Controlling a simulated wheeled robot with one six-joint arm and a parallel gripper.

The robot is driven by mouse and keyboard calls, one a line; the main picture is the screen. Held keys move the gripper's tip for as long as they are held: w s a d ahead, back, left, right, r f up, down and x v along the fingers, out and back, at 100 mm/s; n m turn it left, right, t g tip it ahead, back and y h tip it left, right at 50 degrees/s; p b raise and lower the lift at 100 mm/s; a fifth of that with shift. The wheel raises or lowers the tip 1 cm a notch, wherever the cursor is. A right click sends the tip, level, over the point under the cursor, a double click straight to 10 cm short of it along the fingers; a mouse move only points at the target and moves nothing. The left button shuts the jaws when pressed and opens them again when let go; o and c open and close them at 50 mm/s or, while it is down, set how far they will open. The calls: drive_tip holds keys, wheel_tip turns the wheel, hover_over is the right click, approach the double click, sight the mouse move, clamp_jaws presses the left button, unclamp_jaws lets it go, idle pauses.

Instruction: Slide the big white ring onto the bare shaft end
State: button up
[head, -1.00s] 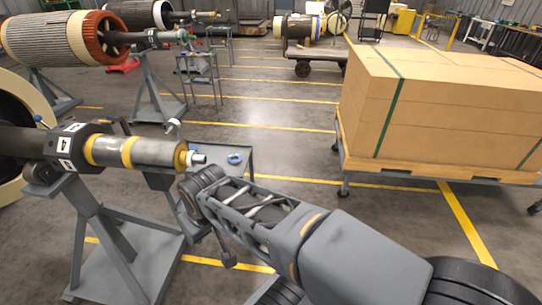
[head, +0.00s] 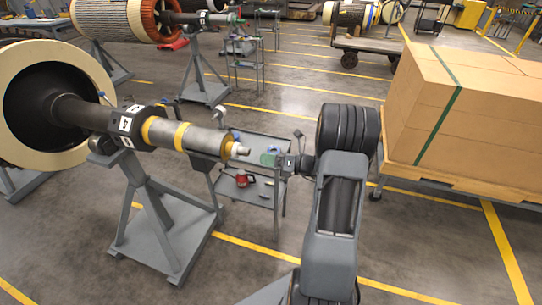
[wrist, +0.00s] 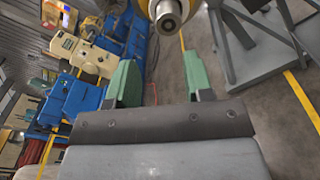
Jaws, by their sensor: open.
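The bare shaft end (head: 240,149) is a stepped silver tip past a brass-coloured band, pointing right from a grey shaft on a stand. It also shows at the top of the wrist view (wrist: 168,14), nearly end on. My gripper (head: 271,159) is just right of the tip, apart from it. In the wrist view its green fingers (wrist: 160,80) stand wide apart with nothing between them. I cannot pick out a loose big white ring for certain. A large cream ring face (head: 50,160) surrounds the dark opening at the far left, around the shaft's other end.
A grey tool cart (head: 277,212) with a red item (head: 244,180) on its shelf stands behind the shaft tip. The shaft's grey stand (head: 155,225) is at left. A strapped carton stack (head: 440,110) on a pallet cart fills the right. The floor in front is open.

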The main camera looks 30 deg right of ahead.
sight(244, 151)
drive_tip(key=shift+m+t+h, duration=0.3)
drive_tip(key=shift+m+t, duration=0.3)
drive_tip(key=shift+m, duration=0.1)
drive_tip(key=shift+w+a+f+b, duration=0.15)
drive_tip(key=shift+w+a, duration=0.15)
drive_tip(key=shift+w, duration=0.35)
drive_tip(key=shift+w+a+r+b, duration=0.15)
drive_tip(key=shift+w+a, duration=0.2)
drive_tip(key=shift+w, duration=0.25)
drive_tip(key=shift+w+a+f+b, duration=0.15)
drive_tip(key=shift+w+a, duration=0.15)
drive_tip(key=shift+w, duration=0.35)
drive_tip(key=shift+x, duration=2.7)
drive_tip(key=p+v, duration=0.1)
drive_tip(key=v, duration=0.6)
drive_tip(key=shift+p, duration=0.3)
